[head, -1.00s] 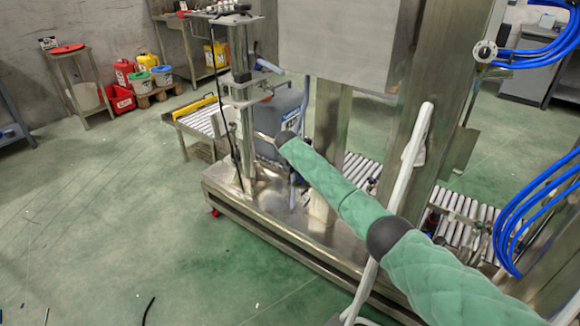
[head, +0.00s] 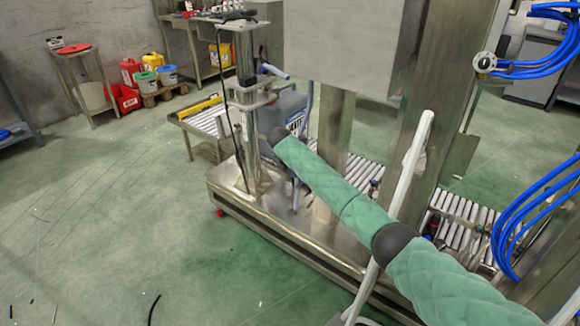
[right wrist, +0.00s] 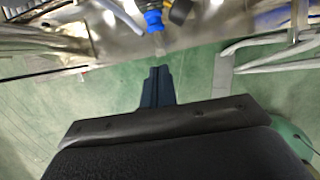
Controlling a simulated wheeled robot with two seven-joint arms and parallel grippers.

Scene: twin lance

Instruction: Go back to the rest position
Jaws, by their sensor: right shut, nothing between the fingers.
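My right arm (head: 345,198), in a green padded sleeve with dark joints, reaches from the lower right toward the filling machine in the head view. Its fingers cannot be made out clearly there. In the right wrist view my right gripper (right wrist: 158,72) shows as two dark fingers pressed together, shut and empty, over the green floor. A shiny metal edge and a blue fitting (right wrist: 153,20) lie just beyond the fingertips. My left gripper is in neither view.
The steel machine base (head: 285,232) and its columns stand close to my right arm. A grey-blue canister (head: 291,108) stands behind the arm's far end. Roller conveyors (head: 466,212) run behind. Blue hoses (head: 515,225) hang at right. The floor at left (head: 110,220) is mostly clear.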

